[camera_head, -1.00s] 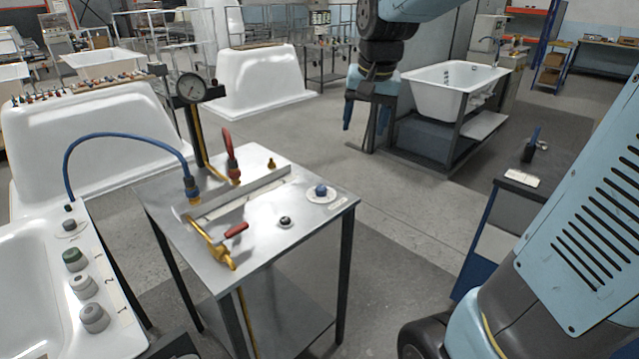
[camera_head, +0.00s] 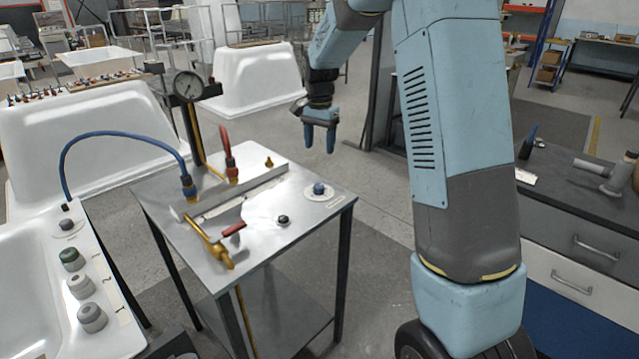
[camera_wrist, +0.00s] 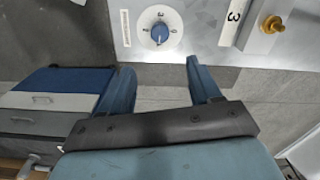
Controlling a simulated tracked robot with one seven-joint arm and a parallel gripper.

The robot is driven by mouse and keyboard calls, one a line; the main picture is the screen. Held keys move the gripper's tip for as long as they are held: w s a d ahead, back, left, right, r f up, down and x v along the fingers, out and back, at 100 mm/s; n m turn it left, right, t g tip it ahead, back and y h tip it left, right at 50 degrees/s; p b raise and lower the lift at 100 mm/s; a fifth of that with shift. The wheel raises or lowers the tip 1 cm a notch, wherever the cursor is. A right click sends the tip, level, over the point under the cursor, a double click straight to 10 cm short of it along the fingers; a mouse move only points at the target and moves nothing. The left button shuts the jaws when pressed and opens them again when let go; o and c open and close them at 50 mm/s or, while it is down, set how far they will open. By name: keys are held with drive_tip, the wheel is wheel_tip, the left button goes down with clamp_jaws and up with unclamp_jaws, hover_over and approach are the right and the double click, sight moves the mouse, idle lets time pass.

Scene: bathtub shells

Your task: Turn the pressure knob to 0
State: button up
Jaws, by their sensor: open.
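The pressure knob is a small blue knob (camera_head: 318,188) on a round white dial plate at the right rear corner of the steel table (camera_head: 255,245). The wrist view shows the blue knob (camera_wrist: 160,35) from above with dial marks 0, 2, 3 and others around it. Its exact setting is too small to read surely. My gripper (camera_head: 320,138) hangs above and behind the table's right rear edge, apart from the knob. In the wrist view my gripper (camera_wrist: 160,85) has its two blue fingers spread, with nothing between them; the knob lies beyond the fingertips.
A red-handled valve (camera_head: 232,229) on a brass pipe, a blue hose (camera_head: 120,133) and a pressure gauge (camera_head: 188,85) are on or by the table. White tub shells (camera_head: 80,130) stand at left. A drawer cabinet (camera_head: 580,245) is at right.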

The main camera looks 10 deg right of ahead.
sight(320, 185)
wheel_tip(320, 185, down, 14)
idle(0.6)
drive_tip(key=shift+w, duration=0.1)
drive_tip(key=c, duration=1)
drive_tip(key=shift+c, duration=0.2)
